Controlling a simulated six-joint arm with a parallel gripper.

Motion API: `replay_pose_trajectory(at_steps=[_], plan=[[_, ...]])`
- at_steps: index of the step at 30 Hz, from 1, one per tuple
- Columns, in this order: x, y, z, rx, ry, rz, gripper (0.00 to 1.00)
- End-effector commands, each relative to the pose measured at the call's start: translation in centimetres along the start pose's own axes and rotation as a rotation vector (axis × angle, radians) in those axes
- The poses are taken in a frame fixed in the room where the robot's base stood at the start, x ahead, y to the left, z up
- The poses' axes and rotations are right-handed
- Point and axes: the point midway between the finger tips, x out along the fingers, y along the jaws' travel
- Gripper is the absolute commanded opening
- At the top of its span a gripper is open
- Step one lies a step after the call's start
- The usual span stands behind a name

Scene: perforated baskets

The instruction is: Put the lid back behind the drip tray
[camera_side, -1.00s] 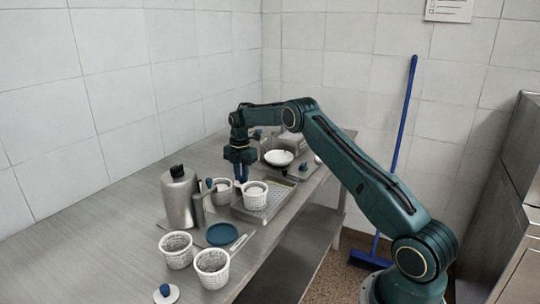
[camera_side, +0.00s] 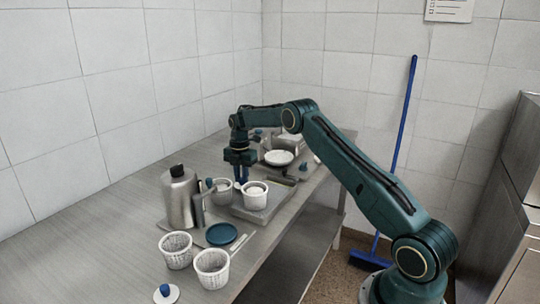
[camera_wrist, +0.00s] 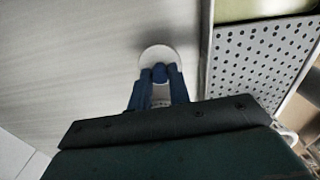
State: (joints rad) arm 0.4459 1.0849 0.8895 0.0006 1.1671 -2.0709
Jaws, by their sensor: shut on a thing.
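My gripper (camera_side: 241,182) points down behind the drip tray (camera_side: 283,203) in the side view. In the wrist view my gripper (camera_wrist: 159,78) is shut on the blue knob of a round white lid (camera_wrist: 153,52). The lid is over the bare counter, just left of the perforated drip tray (camera_wrist: 250,62). I cannot tell whether it touches the counter. In the side view the held lid is hidden among the fingers and baskets. A white basket (camera_side: 256,197) stands on the drip tray.
Another basket (camera_side: 222,191) and a steel bottle (camera_side: 181,200) stand left of my gripper. Two baskets (camera_side: 176,252) (camera_side: 212,270), a blue disc (camera_side: 221,234) and a blue-knobbed lid (camera_side: 166,294) are nearer the camera. A white bowl (camera_side: 279,157) lies beyond the tray. The left counter is clear.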

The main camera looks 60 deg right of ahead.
Motion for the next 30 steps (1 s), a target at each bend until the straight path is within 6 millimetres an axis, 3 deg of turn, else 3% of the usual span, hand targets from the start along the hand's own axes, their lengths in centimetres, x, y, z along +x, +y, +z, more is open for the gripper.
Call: replay_pose_trajectory(at_steps=[15, 16, 20, 30], plan=[[0.47, -0.01, 0.00, 0.000, 0.000, 0.000, 0.00], [0.48, -0.01, 0.00, 0.000, 0.000, 0.000, 0.21], [0.46, 0.00, 0.00, 0.000, 0.000, 0.000, 0.44], [0.35, 0.00, 0.00, 0.000, 0.000, 0.000, 0.44]])
